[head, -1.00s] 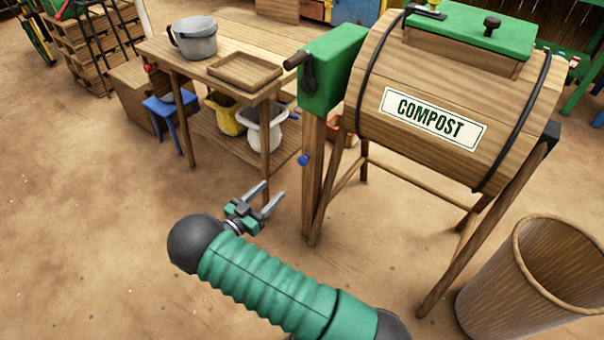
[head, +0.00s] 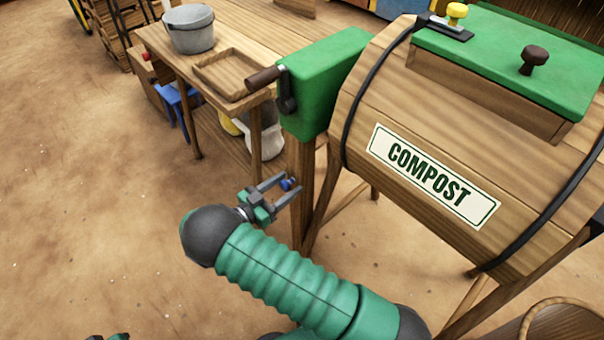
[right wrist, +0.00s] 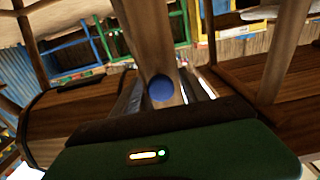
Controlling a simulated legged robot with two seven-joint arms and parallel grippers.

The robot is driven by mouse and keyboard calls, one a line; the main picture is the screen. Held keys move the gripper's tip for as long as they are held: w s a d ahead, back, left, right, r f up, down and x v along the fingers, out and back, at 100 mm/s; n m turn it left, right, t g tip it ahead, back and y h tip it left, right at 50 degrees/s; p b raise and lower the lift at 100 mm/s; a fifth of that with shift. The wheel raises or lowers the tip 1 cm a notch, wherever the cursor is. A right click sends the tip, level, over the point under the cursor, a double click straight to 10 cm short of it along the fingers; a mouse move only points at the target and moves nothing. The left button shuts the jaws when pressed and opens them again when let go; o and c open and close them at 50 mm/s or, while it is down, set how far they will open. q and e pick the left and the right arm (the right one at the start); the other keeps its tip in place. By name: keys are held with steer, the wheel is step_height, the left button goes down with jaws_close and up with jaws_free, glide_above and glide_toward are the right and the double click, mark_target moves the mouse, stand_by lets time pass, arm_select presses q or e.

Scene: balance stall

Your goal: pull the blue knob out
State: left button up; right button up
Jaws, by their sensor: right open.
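The blue knob (head: 288,184) sits on the wooden post (head: 301,160) under the green crank box of the compost drum. My right gripper (head: 292,181) is open, with its two grey fingers reaching toward the post, one on each side of the knob. In the right wrist view the round blue knob (right wrist: 161,89) shows between the fingers, with the post behind it. I see no finger pressing on it; contact cannot be told. A small dark and green piece at the bottom left of the head view seems to be part of my left gripper; its fingers are hidden.
The compost drum (head: 470,150) on wooden legs fills the right side. The green crank box (head: 325,85) with a dark-handled crank hangs above the knob. A wooden table (head: 225,35) with a grey pot (head: 190,30) and tray stands behind. Bare ground lies left.

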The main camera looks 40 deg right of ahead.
steer(key=shift+d, duration=0.2)
steer(key=shift+a+r, duration=0.35)
steer(key=shift+a, duration=0.25)
steer(key=shift+d+f, duration=0.15)
steer(key=shift+d, duration=0.3)
steer(key=c, duration=0.9)
jaws_close()
steer(key=shift+a, duration=0.15)
steer(key=shift+w, duration=0.1)
